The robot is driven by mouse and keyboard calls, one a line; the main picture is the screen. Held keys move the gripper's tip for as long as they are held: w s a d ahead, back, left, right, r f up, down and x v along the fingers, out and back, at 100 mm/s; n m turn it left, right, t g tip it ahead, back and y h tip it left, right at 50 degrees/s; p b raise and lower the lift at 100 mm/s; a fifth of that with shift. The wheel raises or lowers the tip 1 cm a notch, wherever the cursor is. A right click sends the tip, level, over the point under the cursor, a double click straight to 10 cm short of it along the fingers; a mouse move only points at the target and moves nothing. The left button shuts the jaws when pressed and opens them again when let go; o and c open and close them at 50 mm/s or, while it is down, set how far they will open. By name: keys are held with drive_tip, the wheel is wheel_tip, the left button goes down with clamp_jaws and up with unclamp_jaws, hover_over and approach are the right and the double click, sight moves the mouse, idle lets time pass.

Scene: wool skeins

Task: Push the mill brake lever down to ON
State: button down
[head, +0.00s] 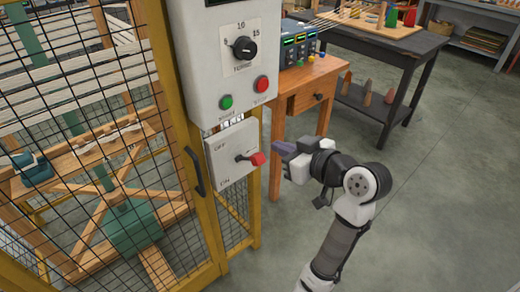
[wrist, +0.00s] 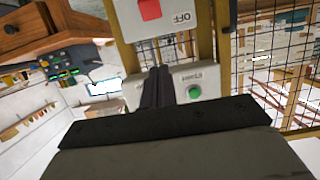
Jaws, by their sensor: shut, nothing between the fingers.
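The mill brake lever (head: 257,159) has a red knob and points right, about level, on a pale plate (head: 222,166) marked OFF at the top and ON at the bottom. In the wrist view, which is upside down, the red knob (wrist: 150,9) is at the top edge beside the OFF label. My gripper (head: 282,148) is shut and empty, just right of the knob and slightly higher in the head view. In the wrist view my dark fingers (wrist: 158,72) end short of the knob. I see no contact.
Above the plate is a control box (head: 208,60) with a dial, a green button (head: 226,102) and a red button (head: 261,84). A yellow-framed mesh cage (head: 180,130) stands left. A wooden table (head: 308,82) stands behind my gripper. Floor at right is clear.

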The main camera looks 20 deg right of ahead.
drive_tip(key=shift+w, duration=0.1)
drive_tip(key=p, duration=0.1)
hover_over(260, 158)
drive_tip(key=w, duration=0.1)
drive_tip(key=shift+w+a+f, duration=0.1)
drive_tip(key=shift+a+f, duration=0.05)
drive_tip(key=shift+f, duration=0.45)
drive_tip(key=shift+a+f, duration=0.1)
drive_tip(key=shift+f, duration=0.45)
drive_tip(key=shift+w+a+f+p, duration=0.1)
drive_tip(key=shift+w+f+p, duration=0.25)
drive_tip(key=shift+w, duration=0.15)
drive_tip(key=shift+s+d+f, duration=0.15)
drive_tip(key=shift+s+f, duration=0.25)
drive_tip(key=shift+f, duration=0.1)
drive_tip(key=shift+s+d+f, duration=0.15)
drive_tip(key=shift+s+f, duration=0.25)
drive_tip(key=shift+f, duration=0.1)
drive_tip(key=shift+s+d+f, duration=0.1)
drive_tip(key=shift+s+f, duration=0.25)
drive_tip(key=shift+f, duration=0.15)
drive_tip(key=shift+f, duration=0.15)
